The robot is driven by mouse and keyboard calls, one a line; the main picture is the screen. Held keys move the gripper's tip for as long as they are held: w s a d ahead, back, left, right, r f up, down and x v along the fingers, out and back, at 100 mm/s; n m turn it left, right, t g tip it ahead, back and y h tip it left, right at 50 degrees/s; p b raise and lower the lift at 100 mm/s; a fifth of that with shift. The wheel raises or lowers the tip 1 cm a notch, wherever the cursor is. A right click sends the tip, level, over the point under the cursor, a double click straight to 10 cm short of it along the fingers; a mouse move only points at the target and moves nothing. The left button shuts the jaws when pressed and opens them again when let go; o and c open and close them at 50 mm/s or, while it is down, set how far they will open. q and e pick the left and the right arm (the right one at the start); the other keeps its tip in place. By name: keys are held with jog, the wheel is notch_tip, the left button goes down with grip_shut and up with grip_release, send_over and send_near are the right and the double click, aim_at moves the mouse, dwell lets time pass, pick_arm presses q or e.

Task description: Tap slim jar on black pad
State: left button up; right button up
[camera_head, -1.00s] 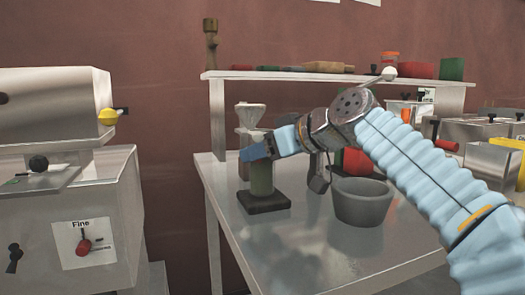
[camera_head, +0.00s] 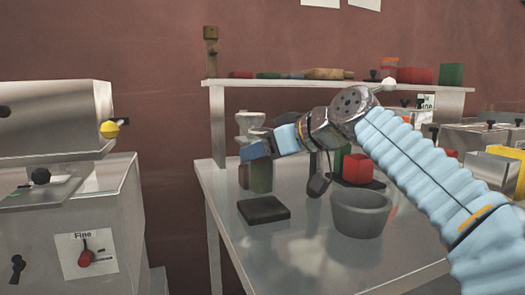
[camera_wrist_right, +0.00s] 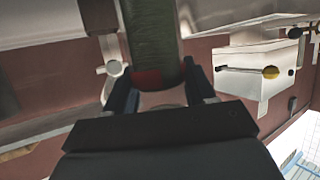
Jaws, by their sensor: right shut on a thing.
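The slim jar (camera_head: 261,178) is a dark green cylinder, held upright above the table and behind the black pad in the head view. My right gripper (camera_head: 256,152) is shut on its upper part. In the right wrist view the jar (camera_wrist_right: 152,35) sits between the two fingers of the gripper (camera_wrist_right: 160,92), with a red band near them. The black pad (camera_head: 264,209) is a flat dark square lying bare on the metal table; the jar is apart from it. My left gripper is not in view.
A grey bowl (camera_head: 361,214) stands right of the pad on the metal table (camera_head: 300,262). A red block (camera_head: 358,168) and a pale funnel-like thing (camera_head: 250,122) are behind. A shelf (camera_head: 300,83) runs along the back. A machine (camera_head: 70,220) stands left, across a gap.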

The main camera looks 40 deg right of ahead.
aim_at(272, 162)
jog(key=shift+f, duration=0.1)
notch_tip(272, 162, down, 3)
jog(key=b, duration=0.3)
jog(key=shift+r, duration=0.2)
jog(key=shift+r, duration=0.1)
jog(key=shift+r+p, duration=1.4)
jog(key=shift+p, duration=0.05)
jog(key=shift+f, duration=0.1)
jog(key=shift+f+b, duration=1.5)
jog(key=shift+r, duration=0.1)
